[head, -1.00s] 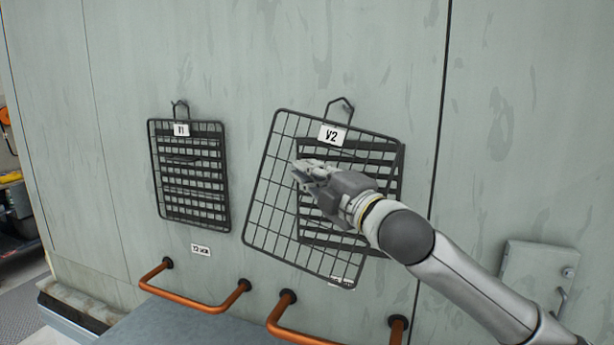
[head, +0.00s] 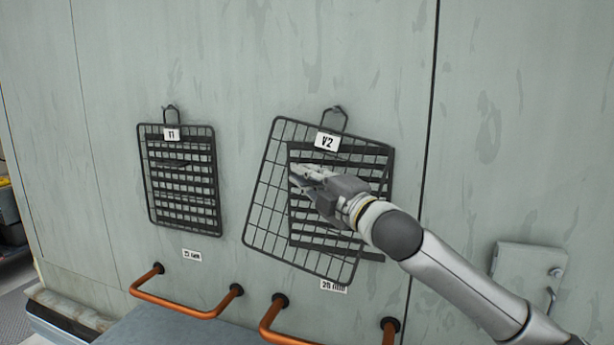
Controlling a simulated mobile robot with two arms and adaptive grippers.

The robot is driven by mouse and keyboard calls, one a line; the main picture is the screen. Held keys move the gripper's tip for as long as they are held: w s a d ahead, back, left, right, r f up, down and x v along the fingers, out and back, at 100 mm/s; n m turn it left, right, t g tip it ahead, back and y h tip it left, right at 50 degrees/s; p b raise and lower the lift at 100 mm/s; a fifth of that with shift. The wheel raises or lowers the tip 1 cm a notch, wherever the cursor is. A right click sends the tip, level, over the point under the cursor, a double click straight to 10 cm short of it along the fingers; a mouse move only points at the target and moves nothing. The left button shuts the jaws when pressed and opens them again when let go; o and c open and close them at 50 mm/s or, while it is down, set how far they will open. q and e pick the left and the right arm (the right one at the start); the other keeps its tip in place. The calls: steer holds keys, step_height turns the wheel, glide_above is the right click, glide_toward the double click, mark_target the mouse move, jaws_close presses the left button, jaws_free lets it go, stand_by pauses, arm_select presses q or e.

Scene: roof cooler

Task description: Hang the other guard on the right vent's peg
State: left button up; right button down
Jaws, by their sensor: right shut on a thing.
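The wire guard tagged V2 (head: 262,218) is in front of the right vent (head: 375,160), tilted and offset to the left of it. Its top loop (head: 333,121) reaches up to the right vent's peg (head: 338,108); I cannot tell whether the loop is over the peg or only in front of it. My right gripper (head: 304,178) is shut on the guard's wires near its middle and hides part of the guard and vent. The other guard, tagged V1 (head: 154,200), hangs upright by its loop from the left peg (head: 170,107), over the left vent. My left gripper is not in view.
Two orange handles (head: 185,310) (head: 265,325) stick out below the vents, above a grey ledge (head: 165,330). Small size labels (head: 192,255) (head: 334,287) sit under the vents. A grey latched box (head: 525,275) is at the right. The wall above is clear.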

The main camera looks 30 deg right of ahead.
stand_by(0.4)
steer(key=c, duration=1.5)
jaws_free()
steer(key=shift+f, duration=0.15)
steer(key=v, duration=1.2)
